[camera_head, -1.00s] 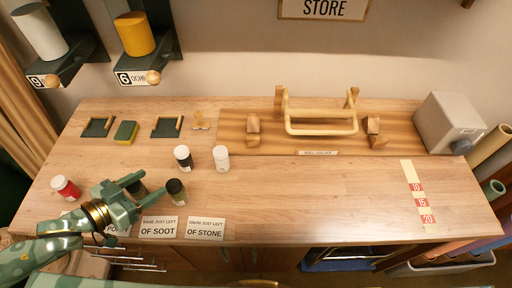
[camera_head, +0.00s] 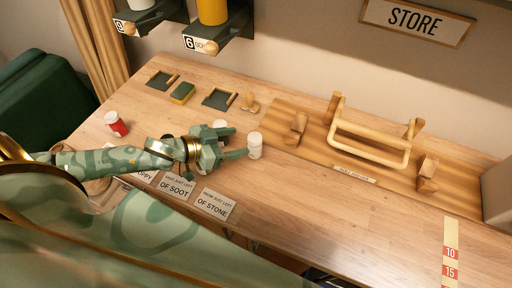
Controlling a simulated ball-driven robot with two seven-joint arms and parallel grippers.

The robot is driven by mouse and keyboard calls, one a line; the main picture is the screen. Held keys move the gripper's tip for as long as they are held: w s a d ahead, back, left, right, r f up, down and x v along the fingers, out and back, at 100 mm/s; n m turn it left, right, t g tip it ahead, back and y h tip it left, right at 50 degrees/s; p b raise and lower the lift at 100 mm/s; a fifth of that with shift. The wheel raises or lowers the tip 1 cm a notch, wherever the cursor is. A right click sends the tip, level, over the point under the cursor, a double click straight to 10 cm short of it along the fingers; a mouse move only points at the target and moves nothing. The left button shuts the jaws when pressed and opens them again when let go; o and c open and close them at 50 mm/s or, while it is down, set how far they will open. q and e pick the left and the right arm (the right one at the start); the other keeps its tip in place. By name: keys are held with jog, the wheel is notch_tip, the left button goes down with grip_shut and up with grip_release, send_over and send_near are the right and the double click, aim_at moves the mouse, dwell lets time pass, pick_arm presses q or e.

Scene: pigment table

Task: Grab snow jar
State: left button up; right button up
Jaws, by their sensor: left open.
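The white jar (camera_head: 255,146), which looks like the snow jar, stands upright on the wooden table right of centre. My left gripper (camera_head: 236,143) is open, with its two fingers pointing right at this jar. The fingertips are very close to the jar's left side; I cannot tell whether they touch it. No jar is visibly held. A second white-lidded jar (camera_head: 220,125) shows just behind the fingers, mostly hidden by them. My right gripper is not in view.
A red jar (camera_head: 116,124) stands at the left. Cards reading "of soot" (camera_head: 176,187) and "of stone" (camera_head: 214,204) lie at the front edge. A roll holder (camera_head: 370,145) stands right of the white jar.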

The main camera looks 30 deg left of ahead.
aim_at(249, 140)
pick_arm(q)
jog(key=x, duration=0.7)
jog(key=shift+d+r, duration=0.25)
jog(key=shift+s, duration=0.1)
jog(key=c, duration=1.1)
